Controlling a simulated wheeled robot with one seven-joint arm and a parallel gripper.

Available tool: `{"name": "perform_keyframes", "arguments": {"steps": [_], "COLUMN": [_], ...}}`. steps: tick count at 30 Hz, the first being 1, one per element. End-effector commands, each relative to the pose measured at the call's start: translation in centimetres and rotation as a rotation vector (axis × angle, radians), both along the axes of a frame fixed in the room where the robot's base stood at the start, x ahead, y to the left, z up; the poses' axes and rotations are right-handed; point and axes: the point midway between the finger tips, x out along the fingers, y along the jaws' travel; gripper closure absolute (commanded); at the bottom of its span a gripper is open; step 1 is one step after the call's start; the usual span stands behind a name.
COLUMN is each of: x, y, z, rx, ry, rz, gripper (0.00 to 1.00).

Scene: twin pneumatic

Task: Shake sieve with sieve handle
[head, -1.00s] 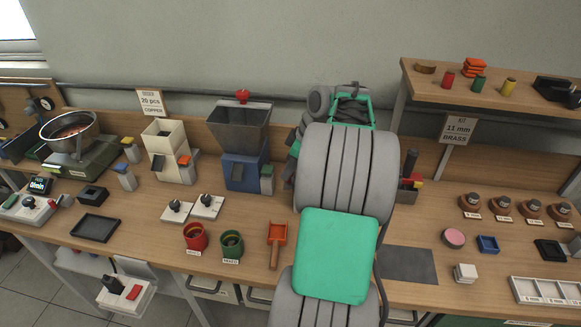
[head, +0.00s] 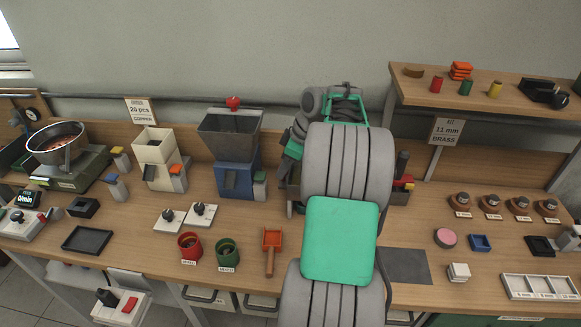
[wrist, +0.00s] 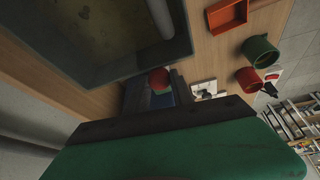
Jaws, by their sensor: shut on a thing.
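My gripper (wrist: 157,88) is shut on a round red knob (wrist: 158,80), which I take for the sieve handle. The knob shows between the dark fingers in the wrist view. Beside it, at the upper left, is a large grey open box with a dull tan floor, likely the sieve (wrist: 95,30); only part of it is in view. In the head view my arm hides the gripper and knob. A strip of a grey box shows at the arm's left edge, and a grey bin (head: 398,197) with red and yellow bits shows at its right; I cannot tell whether they join.
A blue hopper machine (head: 238,177) stands just left of my arm. In front are an orange scoop (head: 271,240), a green cup (head: 227,252) and a red cup (head: 190,245). A raised shelf (head: 485,85) stands at the right. A dark mat (head: 405,266) lies clear.

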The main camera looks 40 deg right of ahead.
Motion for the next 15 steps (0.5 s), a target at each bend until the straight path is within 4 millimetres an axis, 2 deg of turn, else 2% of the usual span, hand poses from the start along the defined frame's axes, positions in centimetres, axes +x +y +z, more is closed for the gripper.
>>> {"name": "perform_keyframes", "arguments": {"steps": [2,3,10,15], "x": [-0.02,-0.04,-0.09,-0.12], "y": [-0.04,-0.05,-0.11,-0.13], "z": [0.07,0.07,0.04,0.03], "rx": [-0.002,-0.001,0.0,0.0], "ry": [0.0,0.0,0.0,0.0], "rz": [0.0,0.0,-0.001,-0.001], "gripper": [1.0,0.7,0.51,0.5]}}
